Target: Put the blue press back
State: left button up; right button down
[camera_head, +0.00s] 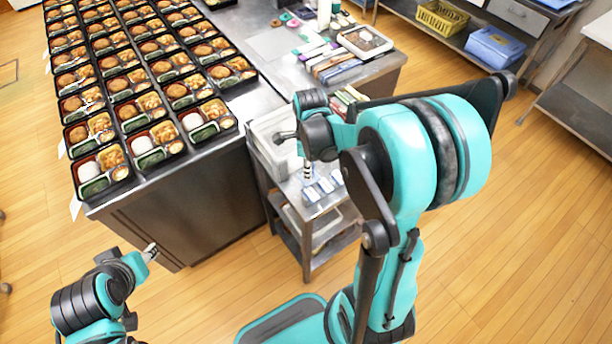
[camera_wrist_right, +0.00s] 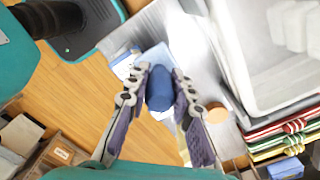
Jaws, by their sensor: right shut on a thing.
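The blue press (camera_wrist_right: 159,88) is a dark blue rounded piece between the two fingers of my right gripper (camera_wrist_right: 160,95) in the right wrist view. The right gripper is shut on it. In the head view this gripper (camera_head: 308,172) points down over the top of a small metal cart (camera_head: 318,213), and I cannot make out the press there. Light blue and white blocks (camera_head: 322,189) lie on the cart top just below and beside the gripper. My left gripper (camera_head: 150,253) is at the lower left, away from the cart; its jaw state is unclear.
A white bin (camera_wrist_right: 238,65) stands beside the gripper on the cart, with an orange round thing (camera_wrist_right: 217,113) near it. Striped red, green and yellow items (camera_wrist_right: 285,133) lie at its edge. A metal counter (camera_head: 260,98) with rows of filled bento trays (camera_head: 173,148) is at the left.

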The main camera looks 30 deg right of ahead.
jog(key=w+f, duration=0.2)
jog(key=w, duration=0.1)
jog(key=shift+d+f+b, duration=0.1)
jog(key=shift+f+b, duration=0.9)
jog(key=shift+f, duration=0.95)
jog(key=shift+r, duration=0.1)
jog(key=shift+s, duration=0.1)
jog(key=c, duration=1.3)
grip_release()
jog(key=shift+f, duration=0.2)
